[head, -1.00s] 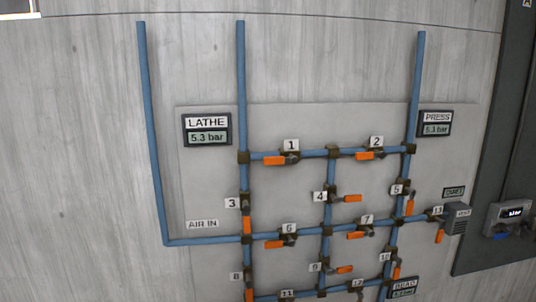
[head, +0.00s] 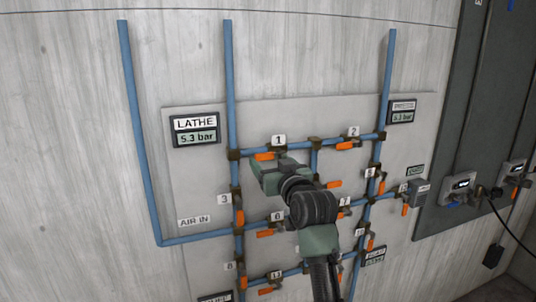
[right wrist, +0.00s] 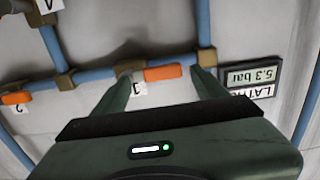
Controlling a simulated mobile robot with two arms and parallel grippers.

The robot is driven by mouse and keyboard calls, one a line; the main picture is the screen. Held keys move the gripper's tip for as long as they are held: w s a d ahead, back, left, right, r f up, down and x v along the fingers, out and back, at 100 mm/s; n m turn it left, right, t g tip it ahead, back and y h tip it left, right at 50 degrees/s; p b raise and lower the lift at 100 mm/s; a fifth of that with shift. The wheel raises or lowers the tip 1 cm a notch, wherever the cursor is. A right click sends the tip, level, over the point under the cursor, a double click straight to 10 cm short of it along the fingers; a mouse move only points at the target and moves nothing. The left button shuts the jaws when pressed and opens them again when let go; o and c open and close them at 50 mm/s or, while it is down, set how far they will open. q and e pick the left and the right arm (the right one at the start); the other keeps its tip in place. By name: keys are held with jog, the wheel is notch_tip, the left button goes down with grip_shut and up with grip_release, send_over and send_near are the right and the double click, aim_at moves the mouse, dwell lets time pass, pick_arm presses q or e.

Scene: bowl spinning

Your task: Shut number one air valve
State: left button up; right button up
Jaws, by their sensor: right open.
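Valve 1 has an orange handle (head: 264,156) under the tag "1" (head: 279,140), on the top horizontal blue pipe of the wall panel. The handle lies along the pipe, pointing left in the head view. My right gripper (head: 267,165) is in front of the panel, just below this handle. In the right wrist view, which is upside down, the open fingers (right wrist: 162,74) stand on either side of the orange handle (right wrist: 163,73), with nothing held. Whether they touch it I cannot tell. My left gripper is not in view.
Valve 2's orange handle (head: 347,145) is to the right on the same pipe. My right arm covers part of the lower valves and pipes. The LATHE display (head: 196,130) reads 5.3 bar, left of valve 1. A PRESS display (head: 402,111) is at the right.

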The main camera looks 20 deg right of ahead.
aim_at(264, 156)
jog(key=shift+w+a+r, duration=0.1)
jog(key=shift+w+a, duration=0.05)
jog(key=shift+w, duration=0.3)
jog(key=shift+w+a+r, duration=0.1)
jog(key=shift+w, duration=0.35)
jog(key=shift+w+f+p, duration=0.15)
jog(key=shift+w+p, duration=0.1)
jog(key=shift+p, duration=0.05)
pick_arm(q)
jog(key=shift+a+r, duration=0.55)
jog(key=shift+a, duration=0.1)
pick_arm(e)
jog(key=shift+d, duration=0.1)
grip_shut()
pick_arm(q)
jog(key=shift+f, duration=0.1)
pick_arm(e)
jog(key=shift+d+f, duration=0.1)
